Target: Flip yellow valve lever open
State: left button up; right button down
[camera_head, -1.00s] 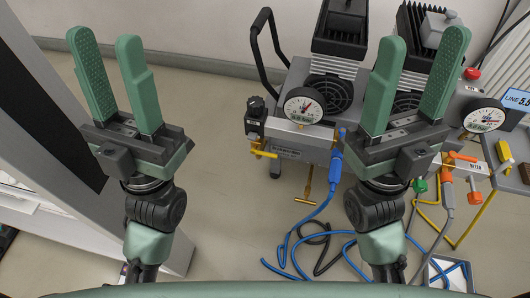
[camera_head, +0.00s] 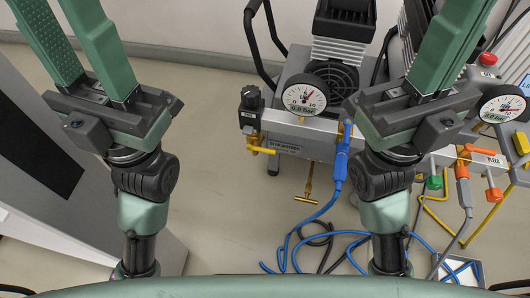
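A yellow lever (camera_head: 262,150) sits under the left end of the grey manifold (camera_head: 330,143), below a black knob. A yellow T-shaped handle (camera_head: 309,188) hangs lower, under the manifold. Another yellow lever (camera_head: 521,143) shows at the far right, on the second manifold; I cannot tell which is meant. My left gripper (camera_head: 68,30) is at the upper left, open and empty, well away from the levers. My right gripper (camera_head: 438,30) is open and empty, raised in front of the compressor between the two manifolds. The fingertips of both lie beyond the top edge.
A compressor (camera_head: 342,45) with a round gauge (camera_head: 304,96) stands behind the manifold. A second gauge (camera_head: 501,107) and red button (camera_head: 488,58) are at right. Blue hoses (camera_head: 322,213) run down to the floor. A grey panel (camera_head: 50,180) stands at left.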

aim_at(250, 147)
jog(key=k+j+z, duration=0.1)
jog(key=z, duration=0.25)
jog(key=k+z, duration=0.3)
jog(key=k+j+u, duration=0.1)
jog(key=k+j, duration=0.15)
jog(key=j+u, duration=0.1)
jog(key=u, duration=0.25)
jog(key=k+j+u, duration=0.1)
jog(key=u, duration=0.3)
jog(key=j+u, duration=0.1)
jog(key=u, duration=0.25)
